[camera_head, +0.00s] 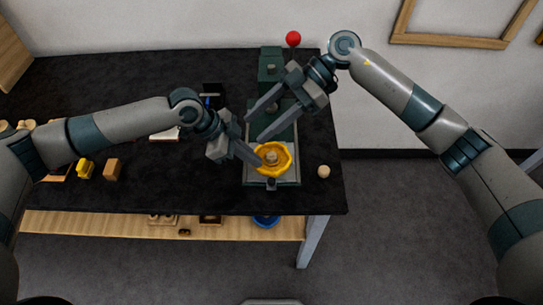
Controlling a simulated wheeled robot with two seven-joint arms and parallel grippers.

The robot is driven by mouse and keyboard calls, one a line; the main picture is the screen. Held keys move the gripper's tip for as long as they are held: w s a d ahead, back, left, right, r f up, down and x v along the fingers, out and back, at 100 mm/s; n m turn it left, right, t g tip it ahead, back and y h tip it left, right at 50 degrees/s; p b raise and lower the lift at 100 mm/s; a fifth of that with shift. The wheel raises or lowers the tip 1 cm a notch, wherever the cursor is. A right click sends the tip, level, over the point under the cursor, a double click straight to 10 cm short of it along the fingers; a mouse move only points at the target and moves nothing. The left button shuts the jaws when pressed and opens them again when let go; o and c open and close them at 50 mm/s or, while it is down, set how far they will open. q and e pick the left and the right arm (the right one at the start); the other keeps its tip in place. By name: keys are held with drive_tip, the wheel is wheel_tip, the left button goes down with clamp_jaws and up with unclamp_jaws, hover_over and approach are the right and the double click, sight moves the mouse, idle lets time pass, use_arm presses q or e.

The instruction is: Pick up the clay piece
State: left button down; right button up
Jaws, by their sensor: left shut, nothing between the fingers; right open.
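A small beige lump (272,157), which looks like the clay piece, sits inside a yellow ring-shaped dish (286,168). The dish rests on the grey plate of a dark green machine (285,128). A small round tan piece (324,171) lies on the black table to the right of the machine; I cannot tell for certain which of the two is clay. My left gripper (257,161) is shut and empty, its tips at the left rim of the dish; contact is unclear. My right gripper (255,127) is open and empty, above and left of the dish, in front of the machine.
The machine has a red ball knob (293,39) at its top. Yellow (85,169) and tan (112,169) blocks lie at the table's left. A wooden shelf (120,225) below holds a blue bowl (266,220). The black table (190,190) is clear at its front middle.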

drive_tip(key=f+t+h, duration=0.1)
drive_tip(key=h, duration=0.2)
drive_tip(key=w+f+t+h, duration=0.1)
drive_tip(key=t+h, duration=0.1)
drive_tip(key=h, duration=0.1)
drive_tip(key=d+f+t+h, duration=0.1)
drive_tip(key=t+h, duration=0.1)
drive_tip(key=h, duration=0.2)
drive_tip(key=shift+w+n, duration=0.3)
drive_tip(key=shift+w, duration=0.05)
hover_over(269, 157)
drive_tip(key=shift+f, duration=3.4)
